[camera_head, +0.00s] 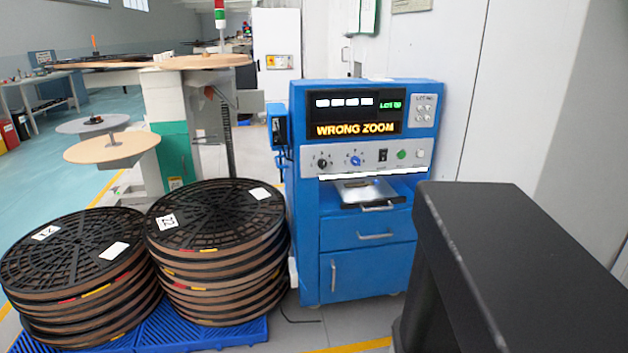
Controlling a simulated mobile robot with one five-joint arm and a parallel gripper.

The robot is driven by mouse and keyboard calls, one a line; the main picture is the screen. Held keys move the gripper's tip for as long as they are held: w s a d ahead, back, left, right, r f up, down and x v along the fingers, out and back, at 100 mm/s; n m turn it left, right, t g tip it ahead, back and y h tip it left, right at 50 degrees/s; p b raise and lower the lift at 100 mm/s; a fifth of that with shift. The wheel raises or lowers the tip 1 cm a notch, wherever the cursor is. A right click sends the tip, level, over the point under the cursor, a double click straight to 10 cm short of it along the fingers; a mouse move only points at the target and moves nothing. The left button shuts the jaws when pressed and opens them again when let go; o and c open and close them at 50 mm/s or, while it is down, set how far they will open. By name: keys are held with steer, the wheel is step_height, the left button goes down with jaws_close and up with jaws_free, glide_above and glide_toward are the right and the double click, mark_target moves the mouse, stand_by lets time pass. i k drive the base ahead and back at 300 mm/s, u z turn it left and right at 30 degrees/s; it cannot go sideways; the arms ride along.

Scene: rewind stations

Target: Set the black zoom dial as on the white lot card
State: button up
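The black zoom dial (322,163) sits at the left of the grey control strip on the blue machine (368,262). Its pointer setting is too small to read. The machine's display (355,114) shows "WRONG ZOOM" in amber and a green "LOT" number that I cannot read clearly. A small pale panel (424,109) headed "LOT No." is at the machine's upper right; its details are too small to read, and I cannot tell whether it is the white lot card. My gripper is not in view.
A blue dial (355,160), a black switch (382,155) and a green button (402,154) share the strip. A drawer (368,193) is below. Stacked reels (215,215) on a blue pallet (205,334) stand left. A large black block (510,260) fills the lower right foreground.

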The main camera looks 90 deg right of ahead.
mark_target(322, 164)
steer(key=z, duration=2.2)
steer(key=i, duration=0.1)
steer(key=u, duration=1)
steer(key=k, duration=0.6)
steer(key=u, duration=0.25)
steer(key=i, duration=0.45)
steer(key=z, duration=0.05)
